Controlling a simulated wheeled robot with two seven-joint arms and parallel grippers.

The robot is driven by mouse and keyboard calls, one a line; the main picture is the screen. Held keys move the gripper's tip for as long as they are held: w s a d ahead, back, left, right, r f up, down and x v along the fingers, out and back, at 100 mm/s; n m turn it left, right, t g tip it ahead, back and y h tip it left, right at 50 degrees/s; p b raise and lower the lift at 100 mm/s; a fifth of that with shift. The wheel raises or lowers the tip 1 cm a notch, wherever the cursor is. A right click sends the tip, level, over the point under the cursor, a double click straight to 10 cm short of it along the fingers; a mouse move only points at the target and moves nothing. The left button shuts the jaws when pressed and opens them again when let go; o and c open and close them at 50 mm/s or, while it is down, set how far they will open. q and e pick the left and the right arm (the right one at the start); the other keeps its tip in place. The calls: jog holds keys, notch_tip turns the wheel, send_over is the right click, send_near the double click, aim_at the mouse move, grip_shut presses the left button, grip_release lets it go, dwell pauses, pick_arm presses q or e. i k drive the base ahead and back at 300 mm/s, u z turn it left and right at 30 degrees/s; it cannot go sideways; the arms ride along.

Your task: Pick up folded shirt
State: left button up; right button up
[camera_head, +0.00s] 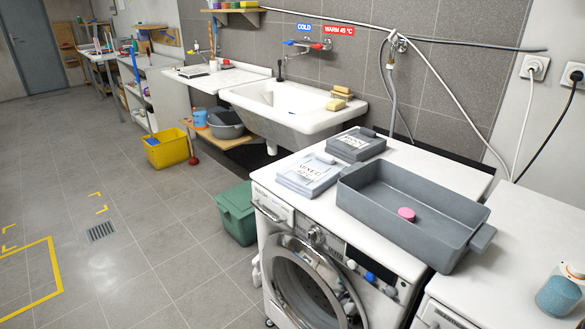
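No item shows clearly as a folded shirt. Two flat grey-and-white items with printed labels lie on top of the washing machine (400,178). The nearer flat item (310,175) is lighter, and the darker flat item (356,144) lies behind it to the right. I cannot tell whether either is cloth or a box. A grey tray (384,213) with a side handle stands to their right, with a pink round piece (406,214) inside. Neither of my grippers is in view.
A white sink (285,104) stands behind the machine. A green bin (238,212) and a yellow bucket (166,148) stand on the floor. A jar with blue-green contents (558,296) is on the right-hand white top. The tiled floor at left is mostly clear.

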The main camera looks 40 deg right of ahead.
aim_at(309, 177)
jog(key=i, duration=4.35)
jog(key=z, duration=1.55)
